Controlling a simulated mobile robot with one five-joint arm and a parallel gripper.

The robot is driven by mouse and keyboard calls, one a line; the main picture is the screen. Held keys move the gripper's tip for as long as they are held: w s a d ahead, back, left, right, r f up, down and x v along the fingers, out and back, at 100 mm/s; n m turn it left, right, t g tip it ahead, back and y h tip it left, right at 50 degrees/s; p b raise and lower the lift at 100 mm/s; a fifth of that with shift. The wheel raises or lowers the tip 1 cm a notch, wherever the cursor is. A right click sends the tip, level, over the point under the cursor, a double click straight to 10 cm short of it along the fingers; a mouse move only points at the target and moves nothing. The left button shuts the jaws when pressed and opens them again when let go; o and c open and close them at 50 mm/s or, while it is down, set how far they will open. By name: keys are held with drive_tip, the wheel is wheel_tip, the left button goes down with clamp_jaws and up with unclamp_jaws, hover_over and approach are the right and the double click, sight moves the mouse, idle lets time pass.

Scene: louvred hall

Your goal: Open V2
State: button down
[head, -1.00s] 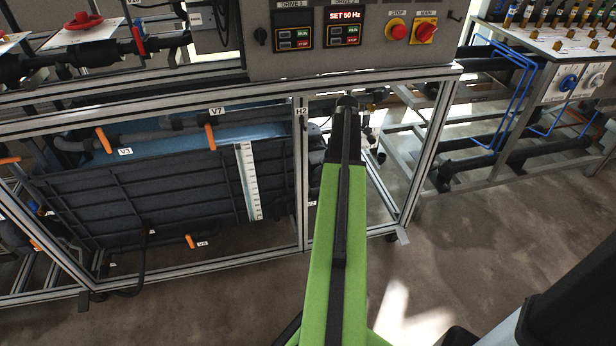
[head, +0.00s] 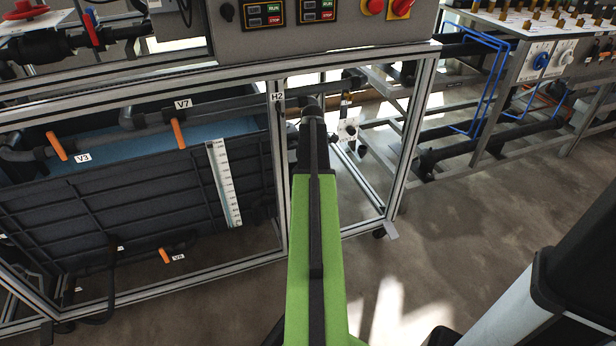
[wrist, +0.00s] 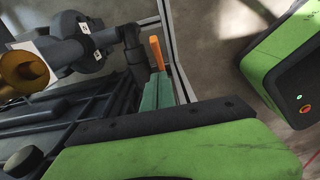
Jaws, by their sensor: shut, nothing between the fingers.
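In the wrist view, my gripper (wrist: 157,88) shows as two teal fingers closed together, with nothing between them. An orange lever handle (wrist: 157,53) stands just past the fingertips, beside a dark vertical pipe (wrist: 134,50). No label on it can be read, so I cannot tell that it is V2's. Whether the fingers touch it is unclear. In the head view my green arm reaches into the frame's right-hand bay and hides my gripper and whatever is behind it. No V2 label is readable there.
Orange handles labelled V3 (head: 57,147), V7 (head: 178,134) and V6 (head: 164,255) are left of my arm. The aluminium frame post (head: 279,170) stands close to its left. A pump with a bronze mouth (wrist: 22,70) shows in the wrist view. Open floor (head: 470,235) lies right.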

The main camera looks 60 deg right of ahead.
drive_tip(key=f, duration=0.1)
drive_tip(key=d+f+b, duration=0.1)
drive_tip(key=s+f+b, duration=0.1)
drive_tip(key=f, duration=0.1)
drive_tip(key=shift+s+d, duration=0.1)
drive_tip(key=shift+d, duration=0.25)
drive_tip(key=shift+a, duration=0.2)
drive_tip(key=shift+d, duration=0.3)
